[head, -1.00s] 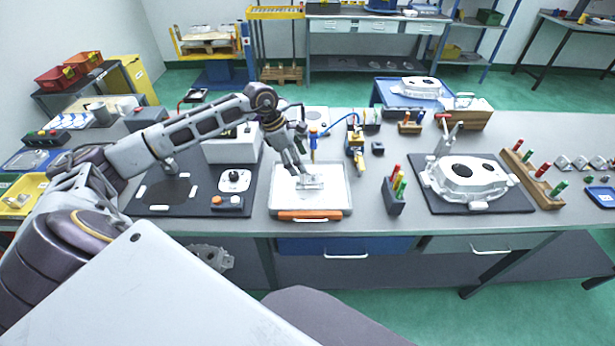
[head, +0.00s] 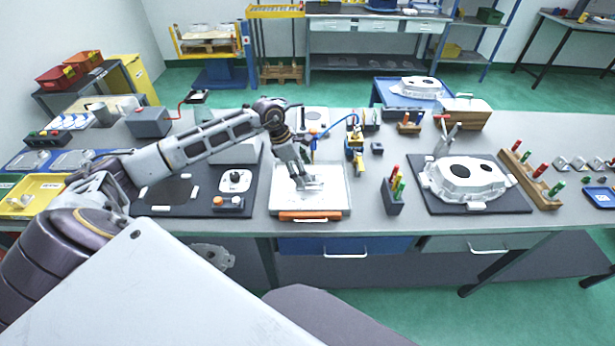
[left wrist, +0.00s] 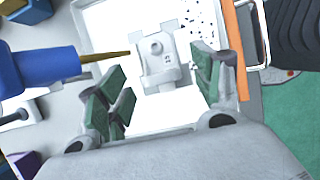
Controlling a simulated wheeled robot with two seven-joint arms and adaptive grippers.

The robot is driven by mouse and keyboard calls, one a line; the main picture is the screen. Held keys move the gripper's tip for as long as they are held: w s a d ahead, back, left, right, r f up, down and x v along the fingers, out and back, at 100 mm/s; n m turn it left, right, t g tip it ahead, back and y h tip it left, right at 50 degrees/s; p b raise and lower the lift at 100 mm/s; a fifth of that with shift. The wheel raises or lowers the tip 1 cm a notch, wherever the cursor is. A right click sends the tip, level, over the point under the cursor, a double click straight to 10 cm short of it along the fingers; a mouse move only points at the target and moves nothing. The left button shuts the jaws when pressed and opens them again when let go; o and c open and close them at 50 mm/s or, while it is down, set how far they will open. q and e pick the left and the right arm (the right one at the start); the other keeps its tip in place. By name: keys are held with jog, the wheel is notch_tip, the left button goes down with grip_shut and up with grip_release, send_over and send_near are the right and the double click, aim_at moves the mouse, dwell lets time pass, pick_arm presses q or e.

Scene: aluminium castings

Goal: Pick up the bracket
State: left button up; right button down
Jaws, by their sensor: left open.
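The bracket (left wrist: 157,62) is a small pale grey metal casting with a round boss and a base with tabs. It lies on a white tray (left wrist: 104,22), which also shows in the head view (head: 340,186) with an orange front edge. In the head view the bracket (head: 313,184) is partly hidden by my left gripper (head: 302,182). In the left wrist view my left gripper (left wrist: 160,84) is open, its green-padded fingers on either side of the bracket's near end. I cannot tell whether any pad touches it. My right gripper is not in view.
A blue tool (left wrist: 45,68) with a brass tip reaches in close to the left fingers. A dark stand with coloured pegs (head: 394,196) and a large casting (head: 468,178) on a dark mat stand to the right. Bare bench lies just right of the tray.

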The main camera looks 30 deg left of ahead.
pick_arm(q)
jog(key=shift+x, duration=0.8)
jog(key=shift+c, duration=0.7)
jog(key=shift+r, duration=0.1)
jog(key=c, duration=1.1)
